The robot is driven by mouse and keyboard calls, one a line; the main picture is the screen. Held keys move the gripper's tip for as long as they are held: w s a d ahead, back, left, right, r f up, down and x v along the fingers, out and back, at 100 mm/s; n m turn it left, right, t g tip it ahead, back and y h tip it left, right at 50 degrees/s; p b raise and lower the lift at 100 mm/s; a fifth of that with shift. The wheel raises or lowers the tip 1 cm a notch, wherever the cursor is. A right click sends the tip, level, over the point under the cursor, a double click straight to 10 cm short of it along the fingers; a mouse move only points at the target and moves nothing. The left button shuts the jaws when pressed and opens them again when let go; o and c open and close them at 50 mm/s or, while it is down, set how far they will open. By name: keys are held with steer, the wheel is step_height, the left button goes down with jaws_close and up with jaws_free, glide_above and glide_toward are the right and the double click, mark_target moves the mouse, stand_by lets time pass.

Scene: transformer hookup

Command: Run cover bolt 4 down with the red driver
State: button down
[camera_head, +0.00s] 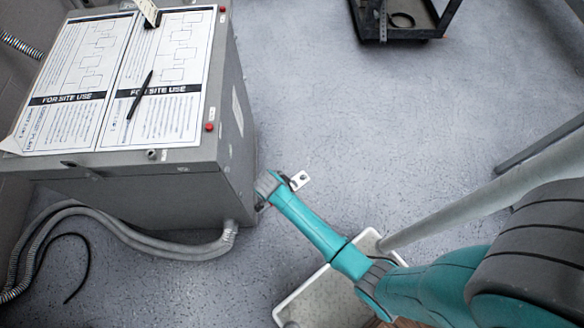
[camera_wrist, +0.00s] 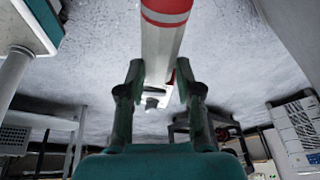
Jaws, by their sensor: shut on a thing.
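My gripper (camera_head: 270,188) is low beside the front right corner of the grey transformer cabinet (camera_head: 120,165). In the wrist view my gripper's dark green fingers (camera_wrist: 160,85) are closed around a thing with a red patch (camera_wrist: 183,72). A pale piece with a dark hole (camera_head: 301,180) shows at the gripper's right side in the head view. I cannot tell which is bolt 4.
Printed sheets (camera_head: 170,100) with a black pen (camera_head: 140,95) lie on the lid. Grey hoses (camera_head: 150,243) run along the cabinet's foot. A white-rimmed tray (camera_head: 300,290) is below my arm. A dark cart (camera_head: 400,25) stands at the back; the floor between is clear.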

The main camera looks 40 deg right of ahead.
steer(key=m, duration=0.1)
steer(key=s+m, duration=0.1)
steer(key=m, duration=0.1)
steer(key=m+h, duration=0.1)
steer(key=shift+s+d+r+m, duration=0.1)
steer(key=shift+s+d+m, duration=0.2)
steer(key=shift+d, duration=0.1)
steer(key=shift+s+d+m+h, duration=0.2)
steer(key=shift+s+m+h, duration=0.1)
steer(key=shift+m, duration=0.45)
steer(key=shift+s+d+m+h, duration=0.2)
steer(key=shift+m+h, duration=0.1)
steer(key=shift+m, duration=0.45)
steer(key=shift+w+a+r, duration=0.1)
steer(key=shift+a, duration=0.1)
steer(key=shift+w+a, duration=0.75)
steer(key=shift+a, duration=0.3)
steer(key=shift+w+a, duration=0.7)
steer(key=shift+a, duration=0.3)
steer(key=shift+w+a, duration=0.8)
steer(key=shift+a, duration=0.25)
stand_by(1.0)
steer(key=shift+s+d, duration=0.75)
steer(key=shift+d, duration=0.25)
steer(key=shift+s+d, duration=0.6)
steer(key=shift+d, duration=0.25)
